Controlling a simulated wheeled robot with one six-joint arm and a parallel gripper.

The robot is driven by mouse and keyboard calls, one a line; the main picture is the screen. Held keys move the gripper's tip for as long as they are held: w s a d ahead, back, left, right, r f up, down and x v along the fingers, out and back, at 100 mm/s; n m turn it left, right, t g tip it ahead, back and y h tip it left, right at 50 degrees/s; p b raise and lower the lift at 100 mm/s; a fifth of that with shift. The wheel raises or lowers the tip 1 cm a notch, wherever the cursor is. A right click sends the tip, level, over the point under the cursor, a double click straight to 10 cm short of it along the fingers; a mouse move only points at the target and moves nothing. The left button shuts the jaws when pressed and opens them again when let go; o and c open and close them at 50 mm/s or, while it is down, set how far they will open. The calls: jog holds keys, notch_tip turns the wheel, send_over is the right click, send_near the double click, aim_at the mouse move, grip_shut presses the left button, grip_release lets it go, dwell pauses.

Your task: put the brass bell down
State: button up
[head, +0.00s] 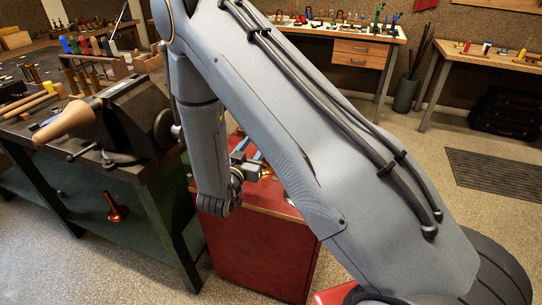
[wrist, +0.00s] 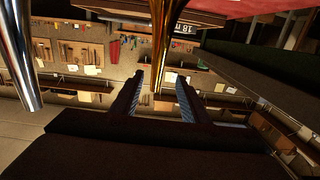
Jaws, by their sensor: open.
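In the wrist view, my gripper (wrist: 160,84) is open, with one blue-grey padded finger on each side. The brass bell (wrist: 166,45) shows as a shiny gold stem between and beyond the fingers, widening towards the top edge. A gap shows on both sides of the stem near the fingertips. In the head view, my gripper (head: 248,168) is over the top of the red cabinet (head: 262,250), partly hidden by my arm. A small bit of brass shows beside it; the rest of the bell is hidden there. I cannot tell how the bell's rim sits.
A shiny metal tube (wrist: 18,55) stands at the left of the wrist view. In the head view, a dark vise (head: 130,118) is on the workbench left of the cabinet.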

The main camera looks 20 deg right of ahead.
jog(key=s+d+r+n+g+y, duration=0.1)
jog(key=s+r+n+g+y, duration=0.1)
jog(key=s, duration=0.7)
jog(key=s+d+r+n+g+y, duration=0.1)
jog(key=s+r+n+g+y, duration=0.1)
jog(key=s+g+y, duration=0.2)
jog(key=s+d+r+n+g+y, duration=0.2)
jog(key=s+g, duration=0.5)
jog(key=s, duration=0.7)
jog(key=shift+s+n+g+y, duration=0.3)
jog(key=shift+n+g+y, duration=0.15)
jog(key=shift+y, duration=0.55)
jog(key=shift+o, duration=0.6)
